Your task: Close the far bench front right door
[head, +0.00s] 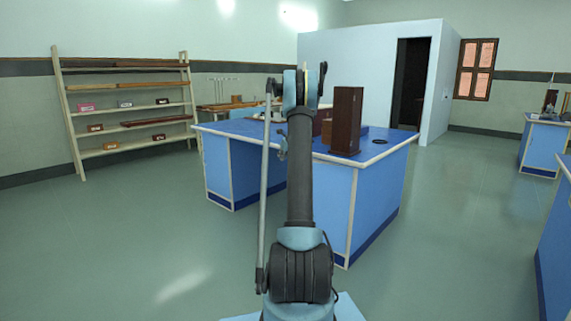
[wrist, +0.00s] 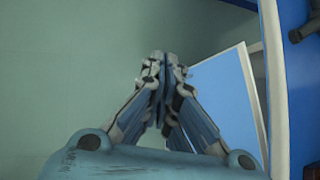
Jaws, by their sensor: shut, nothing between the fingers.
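My gripper (wrist: 160,78) is shut and empty in the wrist view, its fingertips together above the green floor. Just right of the fingers is a blue panel with a pale edge (wrist: 222,82), which looks like a door standing out at an angle. The fingers overlap its left edge in the picture; I cannot tell whether they touch it. In the head view the blue bench (head: 337,197) stands ahead, and my arm covers part of its front. I cannot make out the open door there, and my gripper's fingers are hidden.
A pale upright strip (wrist: 271,80) and a blue surface with a dark fitting (wrist: 306,24) lie at the wrist view's right. A dark wooden box (head: 346,120) stands on the bench top. Shelves (head: 126,100) stand at left; another bench (head: 556,230) is at right. Floor left is clear.

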